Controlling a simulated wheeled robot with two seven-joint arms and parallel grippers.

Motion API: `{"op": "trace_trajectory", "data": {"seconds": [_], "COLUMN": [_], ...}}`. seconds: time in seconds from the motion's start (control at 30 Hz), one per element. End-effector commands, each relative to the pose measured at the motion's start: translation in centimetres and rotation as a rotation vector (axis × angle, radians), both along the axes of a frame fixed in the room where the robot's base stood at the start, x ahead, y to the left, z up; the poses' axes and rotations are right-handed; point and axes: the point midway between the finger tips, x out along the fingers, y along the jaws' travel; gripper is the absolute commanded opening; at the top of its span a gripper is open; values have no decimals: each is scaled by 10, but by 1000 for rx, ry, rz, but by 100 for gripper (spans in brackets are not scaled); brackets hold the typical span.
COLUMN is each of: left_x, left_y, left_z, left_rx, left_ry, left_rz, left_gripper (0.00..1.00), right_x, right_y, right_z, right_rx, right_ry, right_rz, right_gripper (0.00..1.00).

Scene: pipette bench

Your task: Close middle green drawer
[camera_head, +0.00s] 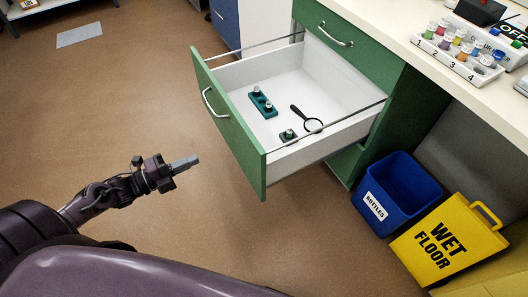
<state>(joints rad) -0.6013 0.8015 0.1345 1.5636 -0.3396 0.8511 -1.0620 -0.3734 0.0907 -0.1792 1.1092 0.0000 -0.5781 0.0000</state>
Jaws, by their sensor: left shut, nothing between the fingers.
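The middle green drawer (228,128) is pulled far out of the green cabinet (380,62). Its front faces left and carries a pale bar handle (209,102). Inside its white tray lie a teal block with knobs (262,103), a black magnifying glass (306,119) and a small dark object with a knob (288,136). My left gripper (194,161) is shut and empty. It is left of the drawer front, below the handle in the picture, and apart from it. My right gripper is not in view.
A blue bottles bin (397,190) and a yellow wet floor sign (449,243) stand right of the drawer. The counter (415,52) holds a numbered rack of coloured vials (459,50). Another green drawer (335,30) above is shut. The brown floor at left is largely clear.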

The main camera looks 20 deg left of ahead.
Motion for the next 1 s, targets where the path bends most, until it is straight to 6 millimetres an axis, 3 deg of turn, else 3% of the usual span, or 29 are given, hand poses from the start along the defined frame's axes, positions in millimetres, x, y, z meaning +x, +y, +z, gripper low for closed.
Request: {"op": "trace_trajectory", "data": {"seconds": [0.27,0.7,1.0], "left_x": [19,87,106], "left_y": [-21,-78,-95], "left_z": [9,8,7], "left_rx": [7,7,10], "left_ry": [-39,-36,-32], "left_rz": [-29,-25,-25], "left_gripper": [0,0,0], "right_x": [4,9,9], "right_y": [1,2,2], "right_z": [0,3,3], "right_rx": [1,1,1], "right_ry": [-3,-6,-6], "right_rz": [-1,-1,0], "right_gripper": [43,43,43]}}
